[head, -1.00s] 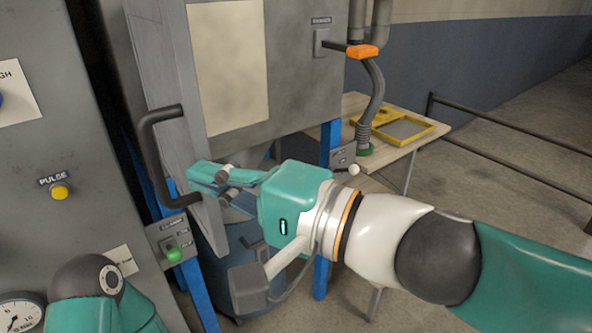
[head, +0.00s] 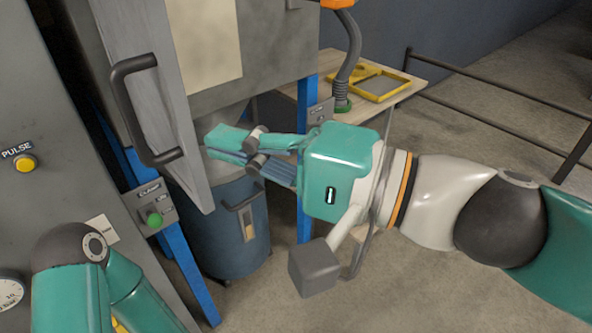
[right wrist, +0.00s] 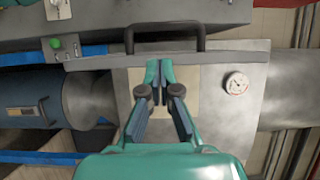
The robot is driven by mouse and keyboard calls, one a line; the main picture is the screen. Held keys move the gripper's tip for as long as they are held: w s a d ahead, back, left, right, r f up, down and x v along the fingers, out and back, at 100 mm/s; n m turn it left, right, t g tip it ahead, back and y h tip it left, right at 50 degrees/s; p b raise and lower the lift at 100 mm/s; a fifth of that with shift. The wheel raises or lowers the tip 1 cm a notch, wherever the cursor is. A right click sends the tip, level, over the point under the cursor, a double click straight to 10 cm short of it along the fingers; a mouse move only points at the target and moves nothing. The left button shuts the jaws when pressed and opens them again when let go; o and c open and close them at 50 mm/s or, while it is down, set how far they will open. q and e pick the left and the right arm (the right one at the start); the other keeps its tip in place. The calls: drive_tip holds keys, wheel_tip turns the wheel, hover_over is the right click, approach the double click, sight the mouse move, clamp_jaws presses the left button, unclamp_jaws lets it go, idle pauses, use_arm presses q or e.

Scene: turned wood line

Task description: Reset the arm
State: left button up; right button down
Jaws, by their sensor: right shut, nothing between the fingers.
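My right gripper (head: 208,146) is shut and empty, in front of the grey cabinet's lower part, to the right of the black door handle (head: 121,115) and apart from it in the head view. In the right wrist view my right gripper (right wrist: 159,66) shows its fingertips together, with the handle (right wrist: 130,40) beyond them. The right arm reaches in from the right. My left arm (head: 75,285) shows at the lower left; its gripper is out of view.
The grey cabinet door (head: 165,60) stands ajar. A blue drum (head: 222,235) is below. A table (head: 410,88) with a yellow frame (head: 385,92) stands behind my arm. A dark railing (head: 480,80) runs at the right. A panel with a yellow button (head: 24,164) is at the left.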

drive_tip(key=s+d, duration=0.5)
drive_tip(key=w+d+f+m+g+h+p, duration=0.1)
drive_tip(key=w+f+h+p, duration=0.1)
drive_tip(key=w+f, duration=0.35)
drive_tip(key=w+d+f+m+g+h+p, duration=0.1)
drive_tip(key=w+f+m+h+p, duration=0.15)
drive_tip(key=f, duration=0.65)
drive_tip(key=w+f+m+h+p, duration=0.1)
drive_tip(key=w+f+h, duration=0.1)
drive_tip(key=w+f, duration=0.35)
drive_tip(key=s+d+f+g+h+p, duration=0.2)
drive_tip(key=s+d+f, duration=0.1)
drive_tip(key=f, duration=0.7)
drive_tip(key=s+d+f+g+h+p, duration=0.1)
drive_tip(key=s+d+f+g, duration=0.15)
drive_tip(key=f, duration=0.65)
drive_tip(key=s+d+f+n+g+h+p, duration=0.1)
drive_tip(key=s+d+f+n+h, duration=0.15)
drive_tip(key=s+f, duration=0.4)
drive_tip(key=s+d+f+n+g+h+p, duration=0.1)
drive_tip(key=s+d+f+n+g, duration=0.15)
drive_tip(key=s+f, duration=0.45)
drive_tip(key=w+n+t, duration=0.1)
drive_tip(key=w, duration=0.1)
drive_tip(key=w+f+n+t, duration=0.1)
drive_tip(key=w+t, duration=0.1)
drive_tip(key=w, duration=0.1)
drive_tip(key=shift+w+a+f, duration=0.1)
drive_tip(key=shift+w, duration=0.1)
